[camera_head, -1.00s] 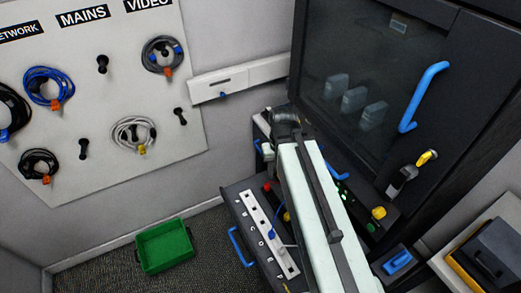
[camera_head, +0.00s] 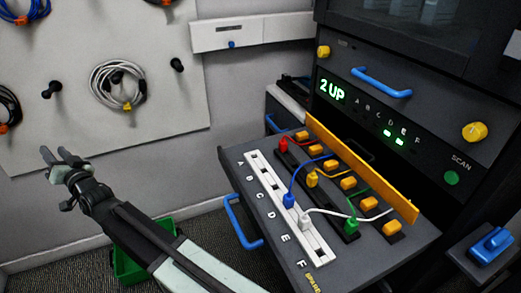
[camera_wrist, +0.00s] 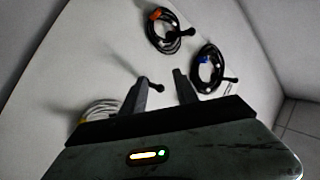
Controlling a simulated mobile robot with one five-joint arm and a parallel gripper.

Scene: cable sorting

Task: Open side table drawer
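My gripper (camera_head: 62,163) is in the left of the head view, in front of the pegboard and well to the left of the cabinet. Its two fingers are apart with nothing between them, as the wrist view (camera_wrist: 163,92) also shows. A dark pulled-out drawer-like surface (camera_head: 238,150) holds a white socket strip and plugged cables. A blue handle (camera_head: 243,222) is on its left front side, and my gripper is apart from it. Behind it, a smaller light-topped unit (camera_head: 287,98) has a blue handle (camera_head: 271,124), partly hidden.
The dark cabinet (camera_head: 400,75) with a "2 UP" display stands at the right. The pegboard (camera_head: 150,130) holds several coiled cables and pegs. A green bin (camera_head: 128,265) on the floor is partly hidden by my arm. A blue-handled box (camera_head: 485,250) is at lower right.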

